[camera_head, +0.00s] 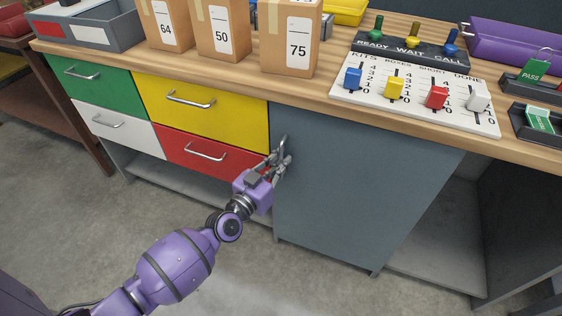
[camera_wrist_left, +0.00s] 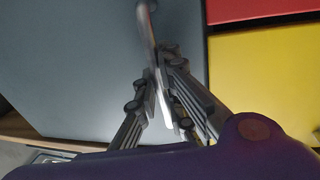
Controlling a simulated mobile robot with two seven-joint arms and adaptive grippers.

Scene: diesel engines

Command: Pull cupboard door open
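The cupboard door (camera_head: 350,185) is a blue-grey panel under the worktop, right of the coloured drawers. It looks flush with the cabinet front. Its upright metal handle (camera_wrist_left: 147,28) is near the edge beside the yellow and red drawers. My left gripper (camera_head: 282,152) is at this handle, and its fingers hide part of it. My right gripper is not in view.
Green, white, yellow (camera_head: 205,110) and red (camera_head: 205,152) drawers with bar handles are left of the door. An open compartment (camera_head: 435,225) is to its right. Cartons (camera_head: 290,40) and a slider board (camera_head: 415,95) stand on the worktop above. The floor in front is clear.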

